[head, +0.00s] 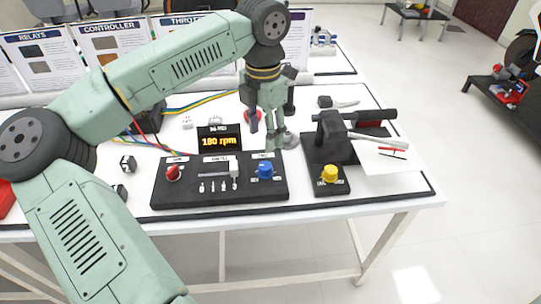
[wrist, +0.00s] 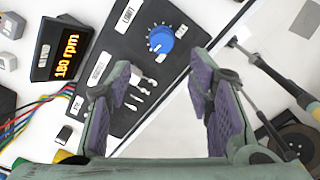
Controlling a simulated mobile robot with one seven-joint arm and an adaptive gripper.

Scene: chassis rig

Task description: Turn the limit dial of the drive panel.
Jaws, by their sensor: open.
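The drive panel (head: 220,195) is a black sloped box on the white table. Its blue limit dial (head: 264,170) is at the panel's right end, with a red knob (head: 173,173) at the left end and a slider and small switches between. In the wrist view the blue dial (wrist: 160,40) shows whole, beside a LIMIT label (wrist: 127,12), ringed by scale marks. My gripper (head: 269,135) is open and empty, above and behind the dial in the head view. In the wrist view the fingers (wrist: 163,82) are apart, and the dial lies beyond their tips, untouched.
A display (head: 220,141) reading 180 rpm stands behind the panel. To the right is a black fixture (head: 322,160) with a yellow knob (head: 329,174) and a lever. The table front is clear.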

